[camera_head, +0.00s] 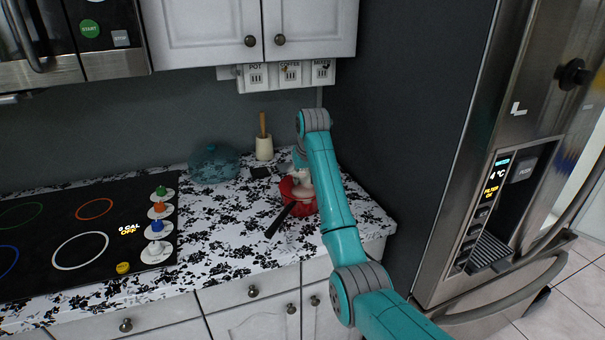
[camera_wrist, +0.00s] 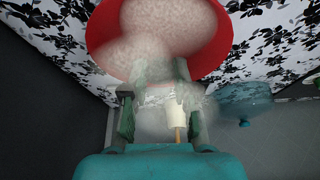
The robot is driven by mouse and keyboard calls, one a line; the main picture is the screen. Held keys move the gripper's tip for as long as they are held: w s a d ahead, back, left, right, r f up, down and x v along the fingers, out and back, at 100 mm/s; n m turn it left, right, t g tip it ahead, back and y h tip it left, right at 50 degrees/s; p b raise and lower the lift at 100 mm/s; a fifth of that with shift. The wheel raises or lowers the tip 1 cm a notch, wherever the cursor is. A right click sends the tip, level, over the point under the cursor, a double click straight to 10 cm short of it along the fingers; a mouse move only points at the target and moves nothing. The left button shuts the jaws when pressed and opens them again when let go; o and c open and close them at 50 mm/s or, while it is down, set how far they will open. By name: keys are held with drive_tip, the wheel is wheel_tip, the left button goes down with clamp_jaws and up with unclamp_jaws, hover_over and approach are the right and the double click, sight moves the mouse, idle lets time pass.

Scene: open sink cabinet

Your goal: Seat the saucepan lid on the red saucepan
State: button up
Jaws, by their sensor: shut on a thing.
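The red saucepan (camera_head: 301,206) stands on the patterned counter, its black handle pointing to the front left. In the wrist view the red saucepan (camera_wrist: 222,45) fills the top, with a pale speckled inside. My gripper (camera_wrist: 158,92) is over the saucepan's edge, with its two fingers shut on a pale, see-through thing, which looks like the saucepan lid (camera_wrist: 152,72). The lid overlaps the saucepan in that view; I cannot tell whether they touch. In the head view my gripper (camera_head: 301,163) is above the saucepan, and my arm partly hides both.
A teal glass pot (camera_head: 214,164) stands at the back left. A white holder with a wooden-handled utensil (camera_head: 264,146) is behind the saucepan. The black cooktop (camera_head: 75,235) lies left, a dark wall and the fridge (camera_head: 480,150) right. The counter's front middle is clear.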

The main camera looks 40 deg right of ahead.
drive_tip(key=shift+f, duration=0.35)
idle(0.5)
drive_tip(key=o, duration=1)
drive_tip(key=v, duration=0.7)
drive_tip(key=shift+r, duration=0.3)
drive_tip(key=shift+s, duration=0.1)
